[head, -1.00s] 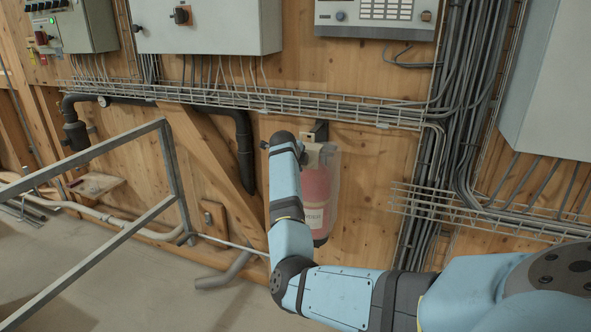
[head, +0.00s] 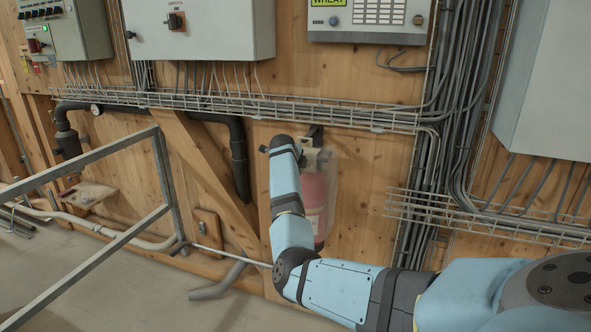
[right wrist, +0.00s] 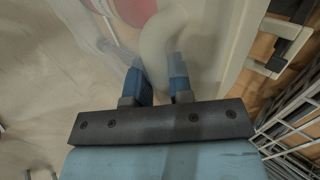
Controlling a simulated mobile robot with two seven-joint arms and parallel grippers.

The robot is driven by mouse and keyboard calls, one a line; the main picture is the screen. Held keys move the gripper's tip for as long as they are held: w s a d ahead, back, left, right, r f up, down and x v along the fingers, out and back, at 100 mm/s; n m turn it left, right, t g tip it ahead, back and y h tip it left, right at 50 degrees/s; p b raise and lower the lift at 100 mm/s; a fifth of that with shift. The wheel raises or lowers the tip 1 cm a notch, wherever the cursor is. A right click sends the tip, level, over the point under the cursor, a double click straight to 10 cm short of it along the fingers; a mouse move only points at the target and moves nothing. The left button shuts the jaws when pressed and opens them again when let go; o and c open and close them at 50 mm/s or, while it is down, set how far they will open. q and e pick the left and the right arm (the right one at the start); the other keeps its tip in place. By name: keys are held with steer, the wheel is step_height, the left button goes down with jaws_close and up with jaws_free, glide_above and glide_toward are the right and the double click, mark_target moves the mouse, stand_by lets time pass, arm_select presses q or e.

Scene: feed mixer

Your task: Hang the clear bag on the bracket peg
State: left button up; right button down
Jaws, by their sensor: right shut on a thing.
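The clear bag (head: 330,172) is see-through, with a red body inside or behind it. It is upright against the wooden wall, just below a dark bracket (head: 316,132). The bag's top is close to the bracket; I cannot tell whether it is on the peg. My right arm covers the bag's left side and hides the gripper in the head view. In the right wrist view, my right gripper (right wrist: 160,84) is shut on the pale, see-through bag (right wrist: 208,40), with red at the top edge. My left gripper is not in view.
A wire cable tray (head: 250,106) runs along the wall above the bracket, and another tray (head: 480,215) juts out at the right. Grey cabinets (head: 200,28) hang above. A metal frame (head: 100,155) stands at the left, with a wooden brace (head: 205,155) behind it.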

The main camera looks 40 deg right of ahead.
stand_by(0.4)
steer(key=c, duration=0.9)
jaws_free()
steer(key=shift+c, duration=0.2)
steer(key=shift+a, duration=0.1)
steer(key=v, duration=1.3)
steer(key=shift+a+r+b, duration=0.2)
steer(key=shift+r+b, duration=0.1)
steer(key=shift+r, duration=0.05)
steer(key=shift+s, duration=0.1)
